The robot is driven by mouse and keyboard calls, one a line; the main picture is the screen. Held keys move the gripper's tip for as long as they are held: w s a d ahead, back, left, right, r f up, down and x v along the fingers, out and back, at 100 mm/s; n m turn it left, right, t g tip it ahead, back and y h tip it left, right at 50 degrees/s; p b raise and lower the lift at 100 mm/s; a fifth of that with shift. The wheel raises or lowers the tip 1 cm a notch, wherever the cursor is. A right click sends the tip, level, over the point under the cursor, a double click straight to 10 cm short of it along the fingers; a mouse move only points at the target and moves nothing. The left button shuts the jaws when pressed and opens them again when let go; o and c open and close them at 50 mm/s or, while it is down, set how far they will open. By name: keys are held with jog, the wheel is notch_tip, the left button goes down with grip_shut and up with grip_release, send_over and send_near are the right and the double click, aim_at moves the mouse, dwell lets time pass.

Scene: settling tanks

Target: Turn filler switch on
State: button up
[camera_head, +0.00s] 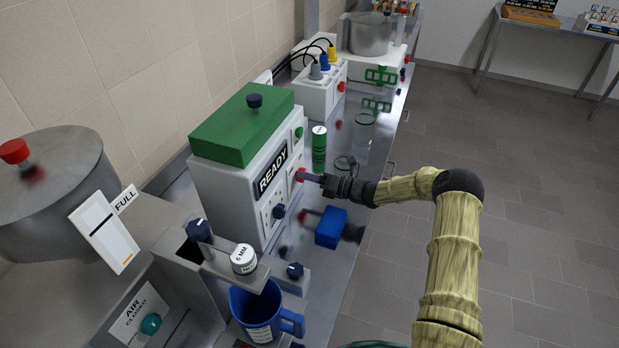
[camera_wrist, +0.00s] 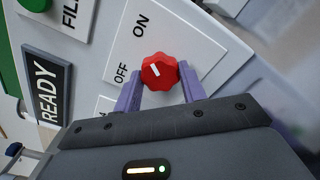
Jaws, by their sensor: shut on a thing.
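The filler machine (camera_head: 212,197) is a pale box with a green lid and a READY sign (camera_head: 271,171). Its red switch knob (camera_head: 300,175) is on the front face, and in the wrist view the knob (camera_wrist: 159,71) sits on a white plate marked ON and OFF. A short white line on the knob lies slanted on its left part, nearer the OFF label than the ON label. My gripper (camera_wrist: 160,88) has its two purple fingers on either side of the knob, shut on it. In the head view my gripper (camera_head: 312,177) reaches it from the right.
A green cylinder (camera_head: 319,145) stands beside the machine. A blue block (camera_head: 331,228) is on the bench below my wrist. A blue mug (camera_head: 258,312) stands under the nozzle bracket in front. A green button (camera_head: 299,132) is above the knob.

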jog(key=shift+s+a+f, duration=0.1)
jog(key=shift+s+f, duration=0.1)
jog(key=shift+f, duration=0.15)
jog(key=o, duration=1)
jog(key=shift+r, duration=0.2)
jog(key=shift+w, duration=0.1)
jog(key=b+v, duration=0.3)
jog(key=v, duration=1.4)
jog(key=shift+d+b, duration=0.25)
jog(key=shift+b, duration=0.1)
